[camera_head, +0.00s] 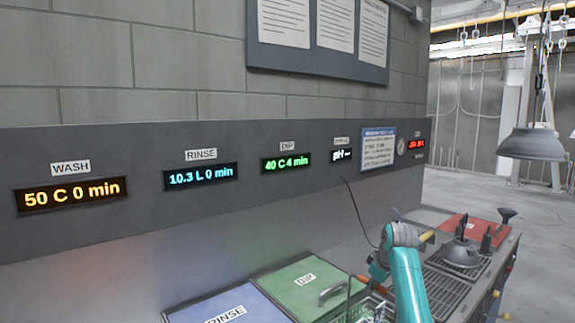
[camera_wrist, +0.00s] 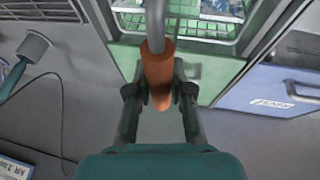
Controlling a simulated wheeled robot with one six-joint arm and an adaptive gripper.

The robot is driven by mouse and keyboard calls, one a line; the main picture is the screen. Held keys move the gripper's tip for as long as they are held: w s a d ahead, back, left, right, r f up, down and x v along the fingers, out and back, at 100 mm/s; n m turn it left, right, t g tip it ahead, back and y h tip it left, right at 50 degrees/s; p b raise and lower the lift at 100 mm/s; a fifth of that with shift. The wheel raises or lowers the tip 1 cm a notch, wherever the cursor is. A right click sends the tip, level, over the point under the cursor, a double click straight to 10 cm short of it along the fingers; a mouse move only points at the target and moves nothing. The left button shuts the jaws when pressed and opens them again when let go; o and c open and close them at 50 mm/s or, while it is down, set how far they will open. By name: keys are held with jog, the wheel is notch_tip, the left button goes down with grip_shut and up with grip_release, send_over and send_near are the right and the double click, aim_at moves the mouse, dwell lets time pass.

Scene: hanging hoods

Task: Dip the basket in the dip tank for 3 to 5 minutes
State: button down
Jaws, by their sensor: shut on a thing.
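My gripper (camera_wrist: 159,92) is shut on the orange grip (camera_wrist: 159,70) of a grey metal handle in the wrist view. The orange grip also shows beside my teal arm in the head view (camera_head: 362,278). The wire basket (camera_wrist: 185,24) is partly seen beyond the handle, with green showing through its mesh. In the head view its top edge (camera_head: 360,314) shows at the bottom. The green DIP panel (camera_head: 296,293) has a grey handle and lies left of the basket. I cannot tell how deep the basket sits. The DIP display (camera_head: 285,162) reads 40 C 4 min.
The blue RINSE panel (camera_head: 240,312) is left of the green one. Another hood (camera_head: 531,144) hangs at the right. A cable (camera_head: 356,212) runs down the wall.

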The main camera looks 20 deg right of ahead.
jog(key=shift+r, duration=4.4)
